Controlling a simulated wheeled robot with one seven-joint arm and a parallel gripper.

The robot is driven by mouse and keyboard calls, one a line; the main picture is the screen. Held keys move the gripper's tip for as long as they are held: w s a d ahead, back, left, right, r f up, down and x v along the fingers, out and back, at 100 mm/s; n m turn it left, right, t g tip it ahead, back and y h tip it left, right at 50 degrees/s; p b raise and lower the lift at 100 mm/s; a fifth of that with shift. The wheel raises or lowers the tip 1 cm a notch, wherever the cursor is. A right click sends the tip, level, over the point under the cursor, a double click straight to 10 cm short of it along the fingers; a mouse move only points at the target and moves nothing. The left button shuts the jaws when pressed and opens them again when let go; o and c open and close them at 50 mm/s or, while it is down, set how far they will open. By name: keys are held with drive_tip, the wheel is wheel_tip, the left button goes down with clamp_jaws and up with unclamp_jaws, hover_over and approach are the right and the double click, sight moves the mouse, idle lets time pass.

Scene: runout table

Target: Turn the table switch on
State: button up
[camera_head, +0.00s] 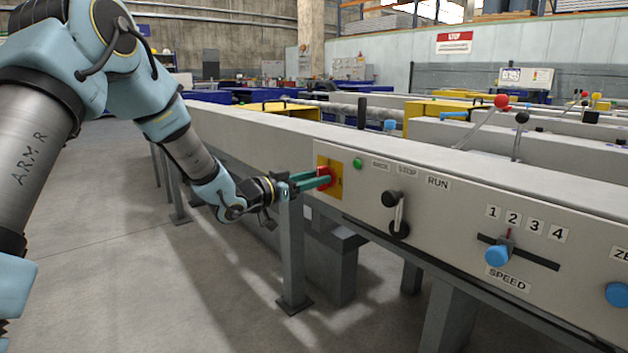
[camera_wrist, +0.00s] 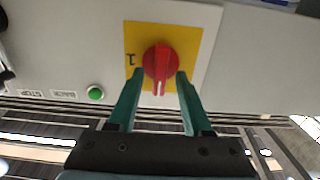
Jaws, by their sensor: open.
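The table switch is a red rotary knob (camera_wrist: 158,62) on a yellow plate (camera_wrist: 190,40), fixed to the light grey side panel. Its ridge points down in the wrist view, and a "1" is marked on the plate to its left there. My gripper (camera_wrist: 160,80) is open, with one green finger on each side of the knob. Whether the fingers touch the knob I cannot tell. In the head view my gripper (camera_head: 322,180) reaches the knob from the left and partly hides it; the yellow plate (camera_head: 321,163) shows around it.
A green button or lamp (camera_head: 357,163) sits right beside the plate. Farther right on the panel are a black lever (camera_head: 393,199) near the STOP and RUN labels and a blue speed slider knob (camera_head: 497,255). Table legs (camera_head: 291,255) stand below my gripper. The floor at left is open.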

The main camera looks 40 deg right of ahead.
drive_tip(key=shift+c, duration=0.3)
clamp_jaws()
idle(0.5)
drive_tip(key=m+b, duration=1.2)
drive_tip(key=f+m+b, duration=0.1)
drive_tip(key=m+b, duration=0.5)
drive_tip(key=shift+s, duration=0.4)
